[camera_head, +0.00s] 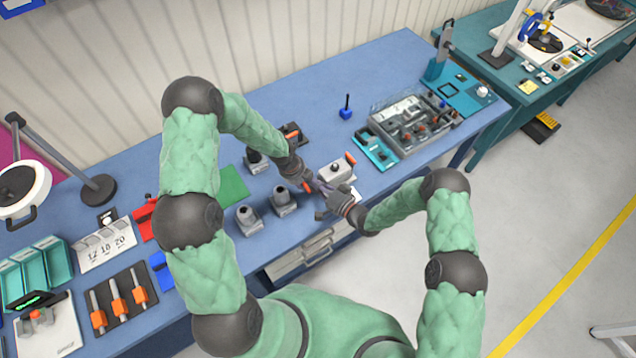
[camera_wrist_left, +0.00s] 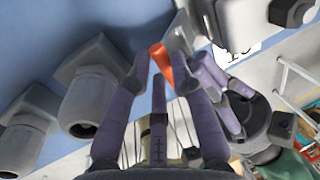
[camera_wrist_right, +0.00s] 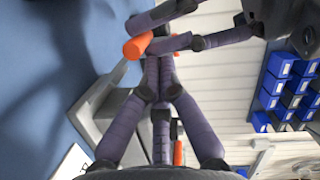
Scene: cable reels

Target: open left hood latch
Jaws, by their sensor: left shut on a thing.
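A grey housing (camera_head: 335,173) stands on the blue bench, with an orange latch lever (camera_head: 351,159) on its far right side. The left orange latch lever (camera_wrist_left: 161,60) is between the fingertips of my left gripper (camera_wrist_left: 160,80), which is shut on it. The same lever shows in the right wrist view (camera_wrist_right: 137,46). My right gripper (camera_wrist_right: 157,92) has its fingers drawn together beside the housing (camera_wrist_right: 108,108), close to my left gripper; nothing clear shows between them. In the head view both grippers crowd the housing's near left side and hide part of it.
Grey gland-like fittings (camera_head: 249,219) stand on the bench (camera_head: 300,85) left of the housing. A teal tray (camera_head: 375,150) and a parts case (camera_head: 412,122) lie to the right. A blue-handled tool (camera_head: 346,110) stands behind. Bench behind the housing is partly free.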

